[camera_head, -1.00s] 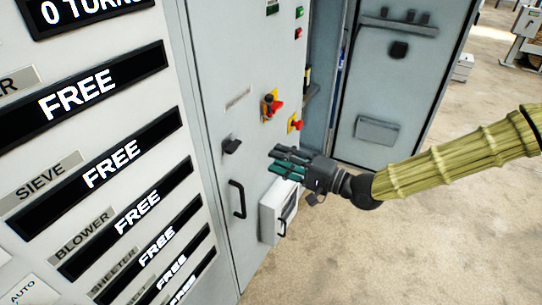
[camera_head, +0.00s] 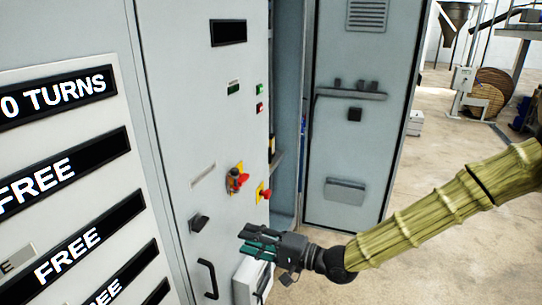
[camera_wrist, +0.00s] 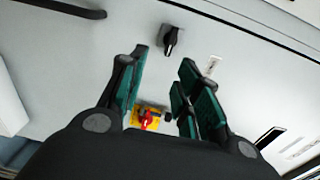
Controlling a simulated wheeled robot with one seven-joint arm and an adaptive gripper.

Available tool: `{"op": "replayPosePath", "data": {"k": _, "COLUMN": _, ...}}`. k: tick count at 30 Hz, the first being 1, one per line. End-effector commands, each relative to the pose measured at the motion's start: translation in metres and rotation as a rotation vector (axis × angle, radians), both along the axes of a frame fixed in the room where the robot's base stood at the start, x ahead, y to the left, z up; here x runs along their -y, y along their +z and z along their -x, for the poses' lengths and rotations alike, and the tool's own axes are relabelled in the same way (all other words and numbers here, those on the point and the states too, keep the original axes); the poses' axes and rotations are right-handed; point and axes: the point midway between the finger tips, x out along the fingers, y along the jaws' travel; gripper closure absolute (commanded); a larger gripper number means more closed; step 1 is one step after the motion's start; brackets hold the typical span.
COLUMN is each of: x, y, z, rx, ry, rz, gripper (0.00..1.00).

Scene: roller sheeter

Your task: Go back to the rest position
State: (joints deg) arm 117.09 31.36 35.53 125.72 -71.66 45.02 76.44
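My gripper (camera_head: 262,243) is in front of the grey control cabinet (camera_head: 205,110), apart from its face, with my arm reaching in from the right. In the wrist view the fingers (camera_wrist: 160,95) are spread with a clear gap and nothing between them. The cabinet carries a black knob (camera_head: 199,222), a red rotary switch on a yellow plate (camera_head: 236,179) and a second red switch (camera_head: 263,193). In the wrist view the black knob (camera_wrist: 171,38) shows beyond the fingertips, and a red and yellow switch (camera_wrist: 148,118) shows between the fingers.
A black handle (camera_head: 208,279) and a white box (camera_head: 246,284) are on the cabinet's lower part. An open cabinet door (camera_head: 350,130) stands behind. A label panel (camera_head: 60,150) fills the left. Open floor (camera_head: 420,225) lies at the right, with a wooden reel (camera_head: 490,92) farther back.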

Motion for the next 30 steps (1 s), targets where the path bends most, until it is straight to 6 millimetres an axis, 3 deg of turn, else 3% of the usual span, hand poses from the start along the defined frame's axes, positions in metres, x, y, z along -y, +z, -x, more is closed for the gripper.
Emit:
{"op": "replayPosePath", "data": {"k": 8, "x": 0.016, "y": -0.13, "z": 0.045, "rx": -0.092, "ry": -0.058, "rz": 0.257, "gripper": 0.67}}
{"op": "replayPosePath", "data": {"k": 14, "x": 0.051, "y": -0.228, "z": 0.097, "rx": -0.152, "ry": -0.068, "rz": 0.513, "gripper": 0.67}}
{"op": "replayPosePath", "data": {"k": 21, "x": 0.117, "y": -0.322, "z": 0.174, "rx": -0.208, "ry": -0.019, "rz": 0.849, "gripper": 0.67}}
{"op": "replayPosePath", "data": {"k": 27, "x": 0.189, "y": -0.375, "z": 0.246, "rx": -0.246, "ry": 0.078, "rz": 1.144, "gripper": 0.67}}
{"op": "replayPosePath", "data": {"k": 30, "x": 0.227, "y": -0.39, "z": 0.279, "rx": -0.265, "ry": 0.138, "rz": 1.281, "gripper": 0.67}}
